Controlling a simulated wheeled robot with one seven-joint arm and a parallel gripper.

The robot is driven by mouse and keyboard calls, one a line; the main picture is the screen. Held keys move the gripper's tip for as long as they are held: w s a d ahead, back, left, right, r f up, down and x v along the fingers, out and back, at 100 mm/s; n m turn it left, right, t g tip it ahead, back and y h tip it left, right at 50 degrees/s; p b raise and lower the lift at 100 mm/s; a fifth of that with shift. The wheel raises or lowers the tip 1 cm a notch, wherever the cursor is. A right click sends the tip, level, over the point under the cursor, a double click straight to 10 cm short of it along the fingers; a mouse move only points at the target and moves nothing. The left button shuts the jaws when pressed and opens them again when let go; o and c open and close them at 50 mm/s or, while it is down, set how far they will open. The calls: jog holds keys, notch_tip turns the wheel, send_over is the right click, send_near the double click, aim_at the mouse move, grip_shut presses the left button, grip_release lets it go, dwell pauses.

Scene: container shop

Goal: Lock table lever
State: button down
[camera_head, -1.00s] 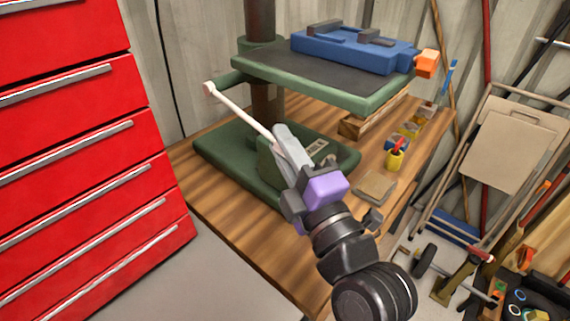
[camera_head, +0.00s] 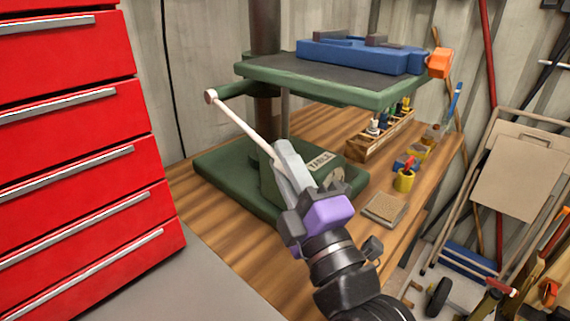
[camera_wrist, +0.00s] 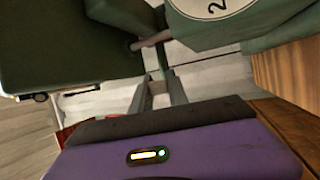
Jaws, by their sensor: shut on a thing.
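The table lever is a pale pinkish rod (camera_head: 240,125) with a round knob at its upper left end. It slants down to the right, towards the dark green base block with a "TABLE" label (camera_head: 320,160). My gripper (camera_head: 281,152) is shut on the lever near its lower end, beside that block. The fingers hide where the rod meets the block. In the wrist view, part of the rod (camera_wrist: 151,39) shows beside a green housing with a round white dial, beyond my fingertips (camera_wrist: 161,78).
The green drill-press table (camera_head: 320,80) above carries a blue vise (camera_head: 355,56) with an orange end. A red drawer cabinet (camera_head: 80,130) stands at left. On the wooden bench (camera_head: 240,240) are a yellow cup (camera_head: 404,181), a grey pad (camera_head: 385,208) and a wooden rack (camera_head: 375,145).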

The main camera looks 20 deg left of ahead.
jog(key=shift+w+f, duration=0.1)
jog(key=shift+f, duration=0.25)
jog(key=c, duration=1.3)
grip_release()
jog(key=shift+r, duration=0.1)
jog(key=b+v, duration=0.1)
jog(key=v, duration=0.6)
jog(key=shift+s+d, duration=0.2)
jog(key=shift+s, duration=0.1)
